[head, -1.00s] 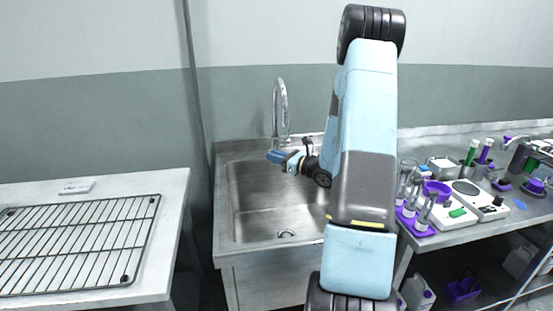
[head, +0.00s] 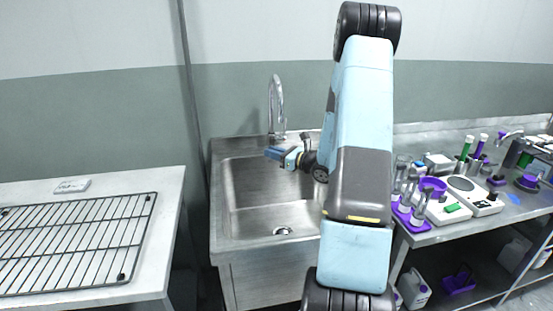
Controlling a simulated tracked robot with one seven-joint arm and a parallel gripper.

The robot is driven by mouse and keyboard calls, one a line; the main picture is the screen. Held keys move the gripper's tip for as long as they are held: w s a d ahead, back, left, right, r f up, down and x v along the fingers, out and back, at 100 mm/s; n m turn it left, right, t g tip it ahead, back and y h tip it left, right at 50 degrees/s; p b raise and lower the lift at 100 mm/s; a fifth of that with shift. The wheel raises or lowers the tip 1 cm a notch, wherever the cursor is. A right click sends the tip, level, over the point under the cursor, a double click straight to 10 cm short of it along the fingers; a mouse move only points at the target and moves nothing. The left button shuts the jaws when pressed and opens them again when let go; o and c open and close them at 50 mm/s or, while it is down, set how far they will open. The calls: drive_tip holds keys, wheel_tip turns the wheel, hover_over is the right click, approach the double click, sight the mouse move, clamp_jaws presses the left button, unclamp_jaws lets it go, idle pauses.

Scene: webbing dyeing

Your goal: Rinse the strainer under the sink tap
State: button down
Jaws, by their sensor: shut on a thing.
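The tap (head: 277,100) is a curved metal spout at the back of the steel sink (head: 231,236). My gripper (head: 272,153) reaches in from the right, its blue fingers pointing left, above the back of the basin and just below and in front of the tap. It is shut on the strainer, which is too small and faint here to make out. I cannot tell whether water is running. The round drain (head: 284,231) shows in the basin floor. My arm hides the right side of the sink.
A white table (head: 160,245) with a wire rack (head: 75,245) and a small white object (head: 72,185) stands to the left. To the right is a bench crowded with purple racks (head: 412,218), tubes and a white device (head: 480,198). Jugs (head: 413,291) stand below it.

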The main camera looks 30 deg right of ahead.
idle(0.5)
drive_tip(key=shift+a, duration=0.4)
drive_tip(key=shift+d, duration=0.55)
drive_tip(key=s+d, duration=0.1)
drive_tip(key=s, duration=0.7)
idle(0.9)
drive_tip(key=shift+d, duration=0.1)
idle(1.1)
